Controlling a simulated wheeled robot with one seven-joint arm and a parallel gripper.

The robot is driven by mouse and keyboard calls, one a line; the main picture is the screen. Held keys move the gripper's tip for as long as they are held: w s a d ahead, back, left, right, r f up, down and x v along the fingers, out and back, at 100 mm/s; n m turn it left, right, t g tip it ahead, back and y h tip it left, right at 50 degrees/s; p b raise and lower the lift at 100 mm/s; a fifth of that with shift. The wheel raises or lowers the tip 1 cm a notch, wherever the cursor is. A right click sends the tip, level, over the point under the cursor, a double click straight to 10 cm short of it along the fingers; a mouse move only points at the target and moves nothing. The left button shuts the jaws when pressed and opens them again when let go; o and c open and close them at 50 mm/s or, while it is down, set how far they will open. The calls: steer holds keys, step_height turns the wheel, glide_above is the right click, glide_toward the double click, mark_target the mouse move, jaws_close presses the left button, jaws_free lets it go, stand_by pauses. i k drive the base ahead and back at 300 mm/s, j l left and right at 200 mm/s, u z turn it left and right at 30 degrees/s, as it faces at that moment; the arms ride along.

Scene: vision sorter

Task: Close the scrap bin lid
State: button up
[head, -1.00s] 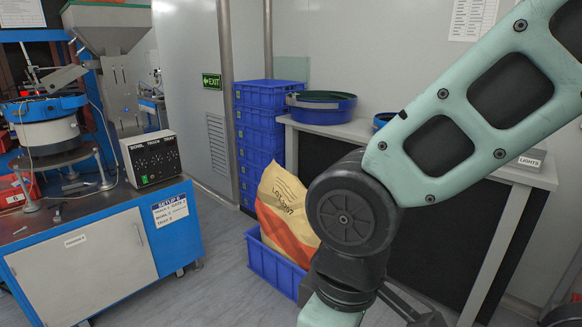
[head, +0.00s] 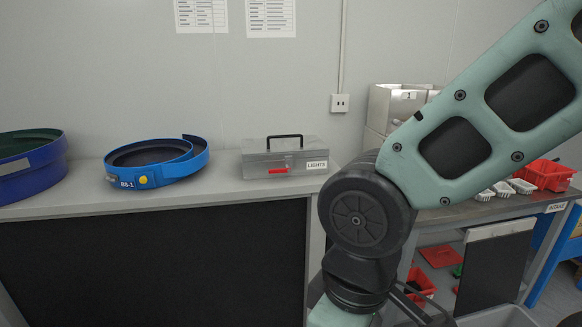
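No bin marked as scrap shows clearly. The grey rim of an open-looking container (head: 497,317) is cut off by the bottom edge at the lower right, and I cannot tell whether it is the scrap bin or has a lid. My green and black arm fills the right side of the view. A dark part at its lower end, perhaps my gripper (head: 425,308), is cut off at the bottom edge, so its fingers cannot be made out.
A grey counter (head: 225,188) holds a blue bowl ring marked BB-1 (head: 155,176), a dark blue bowl (head: 30,185) and a grey LIGHTS box (head: 283,160). To the right stand the INTAKE table (head: 470,212) with white parts and a red bin (head: 543,174), and red bins below.

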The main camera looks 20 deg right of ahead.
mark_target(493, 269)
steer(key=i+z, duration=0.2)
steer(key=z, duration=0.25)
steer(key=i+j+z, duration=0.2)
steer(key=z, duration=0.25)
steer(key=i+j+z, duration=0.15)
steer(key=z, duration=0.3)
steer(key=i+j+z, duration=0.1)
steer(key=j+z, duration=0.15)
steer(key=z, duration=0.15)
steer(key=i+j+z, duration=0.1)
steer(key=j+z, duration=0.2)
steer(key=z, duration=0.15)
steer(key=i+j+z, duration=0.15)
steer(key=j+z, duration=0.2)
steer(key=j, duration=0.2)
steer(key=i+j+z, duration=0.1)
steer(key=j+z, duration=0.25)
steer(key=j, duration=0.2)
steer(key=j+z, duration=0.35)
steer(key=j, duration=0.25)
